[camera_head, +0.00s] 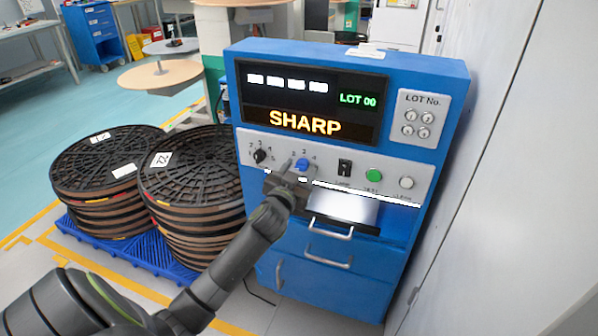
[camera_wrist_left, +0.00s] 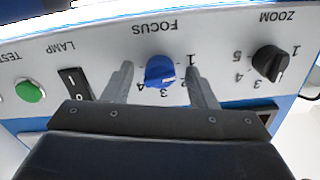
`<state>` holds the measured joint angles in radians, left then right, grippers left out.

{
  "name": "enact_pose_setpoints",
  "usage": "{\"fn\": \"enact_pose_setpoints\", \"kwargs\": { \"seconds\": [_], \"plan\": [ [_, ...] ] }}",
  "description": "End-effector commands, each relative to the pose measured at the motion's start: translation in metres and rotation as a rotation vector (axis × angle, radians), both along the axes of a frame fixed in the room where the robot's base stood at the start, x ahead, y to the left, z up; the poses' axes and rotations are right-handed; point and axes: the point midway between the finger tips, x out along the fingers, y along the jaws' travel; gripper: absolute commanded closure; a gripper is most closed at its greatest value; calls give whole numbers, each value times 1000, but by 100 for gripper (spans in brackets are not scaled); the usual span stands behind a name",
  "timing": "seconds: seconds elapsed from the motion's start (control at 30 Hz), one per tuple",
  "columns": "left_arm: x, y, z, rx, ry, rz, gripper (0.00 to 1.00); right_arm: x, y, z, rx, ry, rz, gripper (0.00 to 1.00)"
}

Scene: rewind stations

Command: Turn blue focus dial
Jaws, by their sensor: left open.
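The blue focus dial (camera_head: 302,165) sits on the grey control panel of the blue cabinet, between the black zoom dial and the black lamp switch. In the left wrist view the panel shows upside down, and the blue dial (camera_wrist_left: 160,70) stands between my two fingertips with a gap on each side. Its white mark points towards the low numbers of the scale, near 1 or 2. My left gripper (camera_head: 294,172) is open in front of the panel. My right gripper is not in view.
The black zoom dial (camera_head: 260,155), lamp switch (camera_head: 345,167) and green button (camera_head: 374,174) share the panel. The screen (camera_head: 305,123) reads SHARP. A small tray (camera_head: 342,207) and drawer handles lie below. Stacked black reels (camera_head: 192,180) stand at the left on a blue pallet.

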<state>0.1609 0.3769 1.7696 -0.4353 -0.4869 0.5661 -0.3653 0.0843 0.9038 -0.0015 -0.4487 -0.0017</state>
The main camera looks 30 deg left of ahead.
Motion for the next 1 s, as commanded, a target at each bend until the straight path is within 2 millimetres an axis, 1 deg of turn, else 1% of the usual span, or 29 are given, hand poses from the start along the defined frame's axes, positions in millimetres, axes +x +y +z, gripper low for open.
{"fn": "enact_pose_setpoints", "kwargs": {
  "seconds": [0.17,0.27,0.37,0.8,1.0],
  "plan": [
    [-4,-1,0,1,-1,0,48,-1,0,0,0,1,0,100],
    [-13,-3,0,1,0,0,48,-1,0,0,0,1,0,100],
    [-29,-7,0,0,0,0,48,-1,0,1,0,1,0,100],
    [-121,-29,-1,-1,1,1,48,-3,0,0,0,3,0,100],
    [-152,-37,-1,-1,2,0,48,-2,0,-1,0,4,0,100]
  ]
}}
